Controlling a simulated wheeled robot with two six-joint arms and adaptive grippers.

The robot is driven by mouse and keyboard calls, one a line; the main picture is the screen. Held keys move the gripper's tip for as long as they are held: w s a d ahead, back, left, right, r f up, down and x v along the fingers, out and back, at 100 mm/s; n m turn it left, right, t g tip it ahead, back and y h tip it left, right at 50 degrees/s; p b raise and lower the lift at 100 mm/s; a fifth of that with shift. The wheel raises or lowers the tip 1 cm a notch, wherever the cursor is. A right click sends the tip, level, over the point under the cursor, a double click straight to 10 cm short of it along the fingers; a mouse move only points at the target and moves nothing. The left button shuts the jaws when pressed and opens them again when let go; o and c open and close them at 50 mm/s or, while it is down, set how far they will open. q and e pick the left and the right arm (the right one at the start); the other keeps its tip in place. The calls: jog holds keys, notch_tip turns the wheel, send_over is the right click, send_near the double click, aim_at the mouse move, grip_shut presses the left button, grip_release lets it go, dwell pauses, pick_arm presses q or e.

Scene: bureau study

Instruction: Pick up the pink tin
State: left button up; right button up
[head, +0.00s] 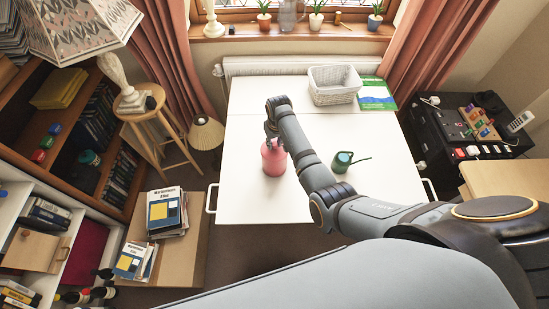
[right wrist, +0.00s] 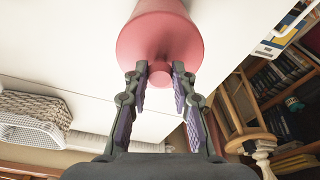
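The pink tin (head: 273,160) is on the white table, left of its middle, and looks upright. It shows large in the right wrist view (right wrist: 160,32), with a small round knob at its near end. My right gripper (head: 271,132) reaches down over the top of the tin. The fingers partly hide the top of the tin in the head view. I cannot tell whether the base of the tin touches the table. My left gripper is not in view.
A green watering can (head: 343,161) stands right of my forearm. A white basket (head: 334,84) and a green book (head: 375,95) lie at the table's back. A stool (head: 160,125) and bookshelves stand left. The table's front left is clear.

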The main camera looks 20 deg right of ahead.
grip_shut()
jog(key=shift+w, duration=0.1)
